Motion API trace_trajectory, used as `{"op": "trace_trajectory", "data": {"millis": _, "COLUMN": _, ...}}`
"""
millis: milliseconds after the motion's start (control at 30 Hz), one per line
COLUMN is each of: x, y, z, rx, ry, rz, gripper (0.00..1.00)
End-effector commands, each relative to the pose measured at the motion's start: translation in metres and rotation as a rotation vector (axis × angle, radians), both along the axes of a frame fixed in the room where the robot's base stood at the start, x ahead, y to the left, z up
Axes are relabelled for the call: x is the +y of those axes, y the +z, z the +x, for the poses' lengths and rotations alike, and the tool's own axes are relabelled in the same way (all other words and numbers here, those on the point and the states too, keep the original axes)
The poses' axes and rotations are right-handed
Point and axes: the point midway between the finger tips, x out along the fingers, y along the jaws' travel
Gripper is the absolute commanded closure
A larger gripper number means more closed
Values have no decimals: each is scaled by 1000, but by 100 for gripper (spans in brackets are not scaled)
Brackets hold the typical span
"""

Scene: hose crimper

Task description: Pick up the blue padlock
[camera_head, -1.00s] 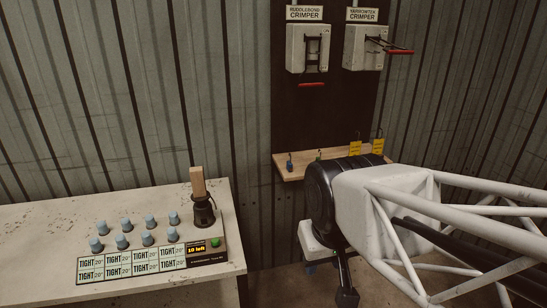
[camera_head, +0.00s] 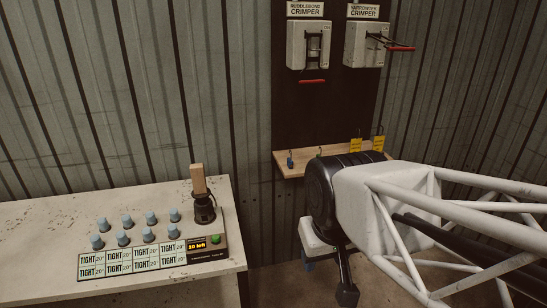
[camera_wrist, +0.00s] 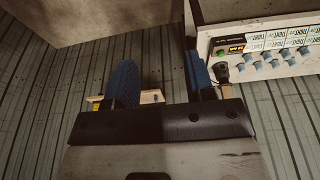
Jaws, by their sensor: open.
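The blue padlock (camera_head: 290,162) is small and stands at the left end of a wooden shelf (camera_head: 291,171) on the back wall, its shackle up. A green padlock (camera_head: 320,154) is just right of it, partly hidden by my arm. My gripper (camera_head: 328,278) hangs in front of and below the shelf, well apart from the padlock. Its blue fingers (camera_wrist: 163,78) are spread and empty in the wrist view, with the shelf (camera_wrist: 147,97) showing beyond them. A small dark shape on that shelf is too small to name there.
Yellow-tagged items (camera_head: 356,146) stand further right on the shelf. Two crimper boxes (camera_head: 309,47) with red handles hang above it. A bench (camera_head: 50,225) at left holds several blue-grey knobs on a labelled panel and a black holder (camera_head: 204,209) with a wooden piece. Space before the shelf's left end looks free.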

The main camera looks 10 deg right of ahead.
Motion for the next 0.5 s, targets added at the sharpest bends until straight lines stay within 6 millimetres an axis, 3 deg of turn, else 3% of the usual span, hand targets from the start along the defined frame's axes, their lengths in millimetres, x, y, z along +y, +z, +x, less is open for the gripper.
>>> {"op": "trace_trajectory", "data": {"millis": 333, "x": -1, "y": 0, "z": 3, "rx": -4, "ry": -1, "rz": -1, "gripper": 51}}
{"op": "trace_trajectory", "data": {"millis": 500, "x": -4, "y": 2, "z": 21, "rx": -27, "ry": -8, "rz": -9, "gripper": 51}}
